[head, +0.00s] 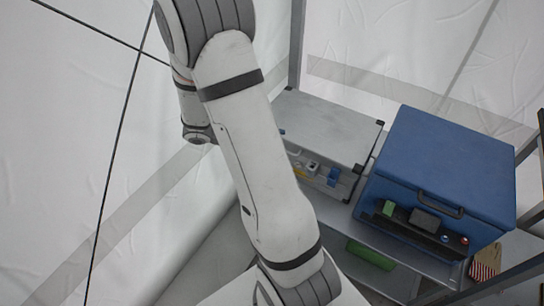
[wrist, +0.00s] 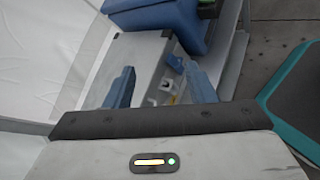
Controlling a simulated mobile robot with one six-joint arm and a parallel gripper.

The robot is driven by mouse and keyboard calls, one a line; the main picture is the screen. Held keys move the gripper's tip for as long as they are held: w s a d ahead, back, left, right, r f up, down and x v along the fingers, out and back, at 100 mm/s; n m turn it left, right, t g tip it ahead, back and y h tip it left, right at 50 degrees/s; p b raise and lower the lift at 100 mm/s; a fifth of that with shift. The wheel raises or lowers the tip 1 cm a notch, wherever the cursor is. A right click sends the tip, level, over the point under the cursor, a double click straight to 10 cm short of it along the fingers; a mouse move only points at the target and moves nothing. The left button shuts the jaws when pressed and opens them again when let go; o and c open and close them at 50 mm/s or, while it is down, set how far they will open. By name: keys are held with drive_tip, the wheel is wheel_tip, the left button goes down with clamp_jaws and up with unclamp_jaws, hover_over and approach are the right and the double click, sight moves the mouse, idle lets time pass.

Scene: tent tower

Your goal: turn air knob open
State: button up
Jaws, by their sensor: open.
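A grey metal box (head: 330,128) stands on a shelf left of a blue box (head: 440,165). Its front panel carries a blue knob-like part (head: 333,176) and white fittings (head: 312,168). I cannot tell for sure which part is the air knob or how it is turned. In the wrist view, my gripper (wrist: 160,88) is open and empty, its two blue fingers spread. The grey box (wrist: 138,48) lies beyond them, with the blue part (wrist: 174,63) and a white fitting (wrist: 165,87) between the fingers, apparently apart from them. My gripper is not visible in the head view.
The blue box has a handle, a green part (head: 388,208) and small red and blue knobs on its front. A green object (head: 372,255) lies on the lower shelf. White tent walls and dark poles surround the shelf. A teal-edged dark object (wrist: 295,95) is at right.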

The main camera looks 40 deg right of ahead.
drive_tip(key=w+d+f+n+t+h+b, duration=0.1)
drive_tip(key=w+d+f+n+t+h, duration=0.2)
drive_tip(key=f, duration=0.5)
drive_tip(key=w+d+f+n+t+h+b, duration=0.1)
drive_tip(key=w+d+f+n+t+h, duration=0.15)
drive_tip(key=w+f+n, duration=0.35)
wheel_tip(320, 180, down, 16)
drive_tip(key=a+n+t, duration=0.2)
drive_tip(key=n+t, duration=0.4)
drive_tip(key=t, duration=0.1)
drive_tip(key=x, duration=0.8)
drive_tip(key=shift+f+n, duration=0.3)
drive_tip(key=shift+s+y, duration=0.15)
drive_tip(key=shift+y, duration=0.1)
drive_tip(key=c, duration=1)
drive_tip(key=shift+o, duration=0.2)
